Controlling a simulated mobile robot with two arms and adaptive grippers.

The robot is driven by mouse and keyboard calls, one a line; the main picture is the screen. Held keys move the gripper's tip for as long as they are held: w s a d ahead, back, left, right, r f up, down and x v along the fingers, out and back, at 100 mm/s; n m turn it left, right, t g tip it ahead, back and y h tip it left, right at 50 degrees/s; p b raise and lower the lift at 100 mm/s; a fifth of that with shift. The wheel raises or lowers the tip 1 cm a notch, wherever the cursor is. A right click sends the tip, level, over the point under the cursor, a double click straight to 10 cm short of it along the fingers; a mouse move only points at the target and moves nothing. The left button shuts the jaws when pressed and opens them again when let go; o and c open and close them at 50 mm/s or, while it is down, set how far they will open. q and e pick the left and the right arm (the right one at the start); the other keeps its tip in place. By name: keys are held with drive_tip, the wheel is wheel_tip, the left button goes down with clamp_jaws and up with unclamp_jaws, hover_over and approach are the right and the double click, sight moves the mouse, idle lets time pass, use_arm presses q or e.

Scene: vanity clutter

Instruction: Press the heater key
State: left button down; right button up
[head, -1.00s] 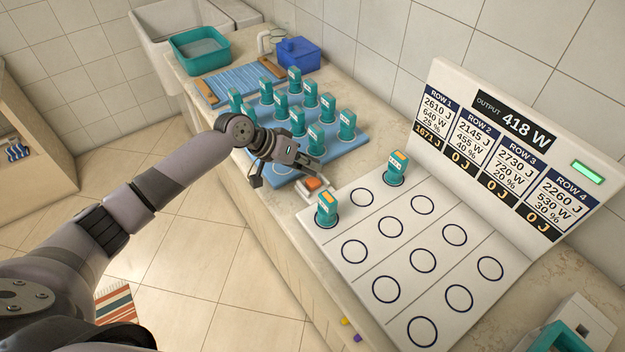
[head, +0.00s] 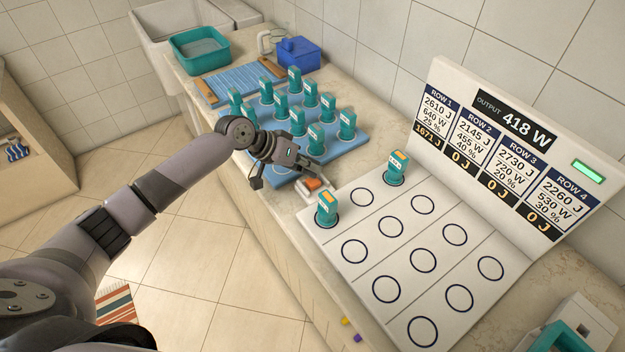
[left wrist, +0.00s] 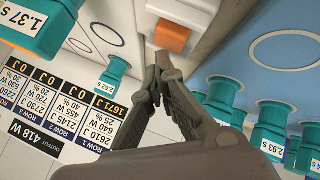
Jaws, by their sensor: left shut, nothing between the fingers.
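The heater key is an orange key (head: 313,183) on a small pale base at the near left corner of the white board. It also shows in the left wrist view (left wrist: 172,37), at top centre. My left gripper (head: 320,177) is shut and empty, its tips close beside the key. In the left wrist view the closed fingertips (left wrist: 163,62) sit just below the key; I cannot tell whether they touch it. My right gripper is not in view.
The white board (head: 395,228) carries ringed spots and two teal blocks, one (head: 327,208) near the key. The display (head: 510,150) reads 418 W and 1671 J for row 1. Several teal blocks stand on a blue board (head: 350,148) behind my gripper.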

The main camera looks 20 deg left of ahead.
use_arm(q)
drive_tip(key=shift+f, duration=0.65)
idle(0.6)
drive_tip(key=shift+r, duration=0.1)
drive_tip(key=shift+r+p, duration=0.75)
drive_tip(key=shift+r, duration=0.2)
wheel_tip(320, 180, up, 6)
drive_tip(key=p, duration=0.5)
drive_tip(key=shift+p, duration=0.3)
